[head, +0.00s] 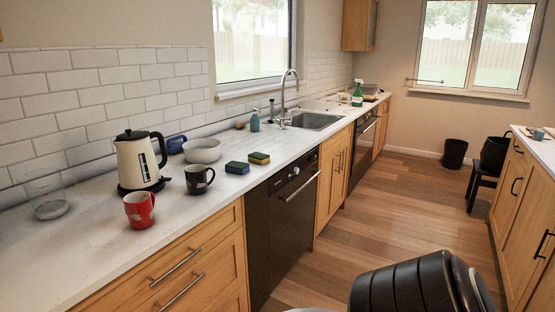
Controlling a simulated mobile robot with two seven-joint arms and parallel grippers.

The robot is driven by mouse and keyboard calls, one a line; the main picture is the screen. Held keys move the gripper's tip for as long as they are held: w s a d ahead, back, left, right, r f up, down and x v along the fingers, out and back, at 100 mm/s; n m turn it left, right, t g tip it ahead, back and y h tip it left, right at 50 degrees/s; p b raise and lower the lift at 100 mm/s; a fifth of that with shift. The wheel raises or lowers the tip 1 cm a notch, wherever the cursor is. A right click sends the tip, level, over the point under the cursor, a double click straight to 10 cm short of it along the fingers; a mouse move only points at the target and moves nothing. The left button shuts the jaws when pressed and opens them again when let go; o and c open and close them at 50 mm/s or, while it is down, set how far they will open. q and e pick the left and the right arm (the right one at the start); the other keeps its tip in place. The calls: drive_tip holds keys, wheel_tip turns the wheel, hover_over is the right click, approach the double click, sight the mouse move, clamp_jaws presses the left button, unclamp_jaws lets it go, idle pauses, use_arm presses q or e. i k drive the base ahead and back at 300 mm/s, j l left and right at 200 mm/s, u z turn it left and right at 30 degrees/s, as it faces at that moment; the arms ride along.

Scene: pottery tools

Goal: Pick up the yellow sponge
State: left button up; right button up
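Two small sponges lie side by side on the white counter (95,240), to the right of the dark mug. The nearer sponge (237,168) looks blue on top with a yellow side. The farther sponge (259,158) looks dark green on top with a yellow side. They are close together, and both are free on the counter. Neither of my grippers is in view. A black rounded arm part of mine shows at the bottom right, well away from the sponges.
A dark mug (198,180), red mug (139,210), cream kettle (138,163) and white bowl (202,151) stand left of the sponges. A soap bottle (255,121) and sink (315,121) lie beyond. Counter in front of the sponges is clear. Wooden floor (400,200) is open.

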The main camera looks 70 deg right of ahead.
sight(261, 158)
drive_tip(key=z, duration=2)
